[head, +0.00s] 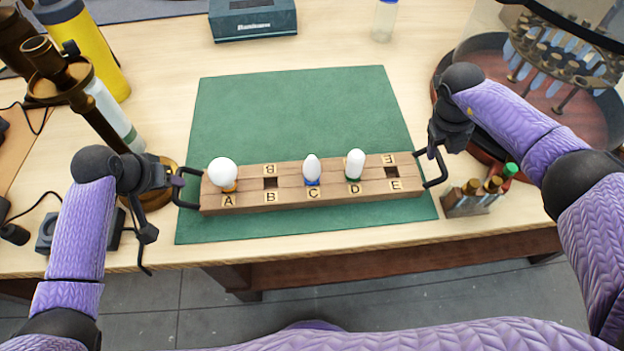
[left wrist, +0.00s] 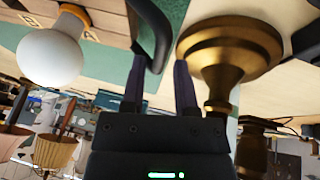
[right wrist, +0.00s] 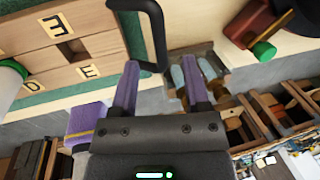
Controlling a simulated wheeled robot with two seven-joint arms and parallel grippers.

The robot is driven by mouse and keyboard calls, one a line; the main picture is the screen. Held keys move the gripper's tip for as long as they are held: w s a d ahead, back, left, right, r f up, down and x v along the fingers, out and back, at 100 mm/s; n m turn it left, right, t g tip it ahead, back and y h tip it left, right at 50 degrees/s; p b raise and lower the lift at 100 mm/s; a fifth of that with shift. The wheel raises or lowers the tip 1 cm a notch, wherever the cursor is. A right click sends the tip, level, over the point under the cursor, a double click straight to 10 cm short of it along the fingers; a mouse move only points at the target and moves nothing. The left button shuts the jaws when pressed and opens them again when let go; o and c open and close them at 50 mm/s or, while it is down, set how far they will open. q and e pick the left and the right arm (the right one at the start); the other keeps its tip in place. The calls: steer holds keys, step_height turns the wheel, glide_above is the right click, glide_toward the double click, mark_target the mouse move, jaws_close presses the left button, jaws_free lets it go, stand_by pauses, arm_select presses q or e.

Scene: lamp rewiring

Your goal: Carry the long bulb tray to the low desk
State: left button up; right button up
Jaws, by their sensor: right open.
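The long wooden bulb tray (head: 240,203) lies on a green mat on the workbench. It has lettered places A to E and a dark handle at each end. White bulbs stand in A (head: 222,172), C (head: 312,168) and D (head: 355,163); the places at B and E show dark empty holes. My left gripper (head: 175,181) is at the left handle (left wrist: 152,40), its fingers apart with the handle near their tips. My right gripper (head: 432,148) is at the right handle (right wrist: 151,30), open, with the handle bar between its fingertips.
A brass lamp stem (head: 92,112) stands close by my left gripper. A small holder with coloured-capped bottles (head: 472,200) sits right of the tray. A round brown tray (head: 480,62) with a bulb rack is at the back right. The green mat (head: 300,105) is clear behind the tray.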

mark_target(189, 194)
arm_select(q)
steer(key=x, duration=0.5)
steer(key=shift+w+f, duration=0.1)
arm_select(e)
steer(key=x, duration=0.5)
steer(key=shift+f, duration=0.15)
arm_select(q)
steer(key=c, duration=0.4)
arm_select(e)
steer(key=c, duration=0.4)
arm_select(q)
jaws_close()
arm_select(e)
jaws_close()
steer(key=shift+w, duration=0.15)
